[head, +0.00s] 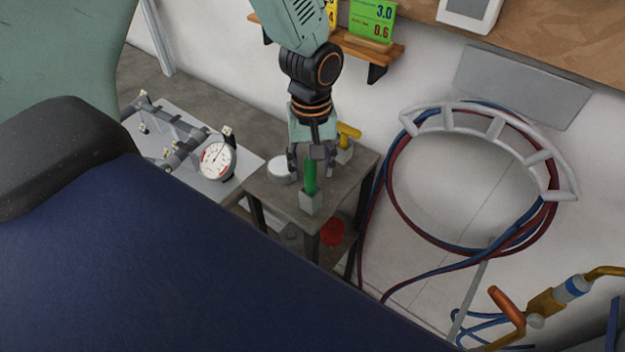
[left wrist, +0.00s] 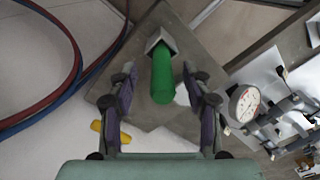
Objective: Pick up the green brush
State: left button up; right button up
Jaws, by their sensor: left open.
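The green brush (head: 310,174) stands upright with its green handle up and a grey block-like end at the bottom, at the front corner of a small grey side table (head: 265,187). In the left wrist view the green brush (left wrist: 162,75) lies between the two fingers. My left gripper (head: 312,160) is open and comes down from above, its fingers around the top of the handle with a gap on each side. In the left wrist view my left gripper (left wrist: 160,100) is open and empty. My right gripper is not in view.
A white round tin (head: 281,171) and a yellow-handled item (head: 348,132) stand beside the brush on the side table. A frame jig with a dial gauge (head: 215,160) is on the left. Coiled hoses (head: 390,200) hang on the wall at right. A red item (head: 332,232) sits below.

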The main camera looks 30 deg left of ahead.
pick_arm(q)
jog(key=shift+s+a, duration=0.1)
jog(key=shift+a, duration=0.05)
jog(key=shift+s+a, duration=0.1)
jog(key=c, duration=0.3)
jog(key=shift+w+d, duration=0.2)
jog(key=c, duration=0.5)
grip_shut()
jog(key=shift+s+a+r, duration=0.1)
jog(key=shift+s+a, duration=0.05)
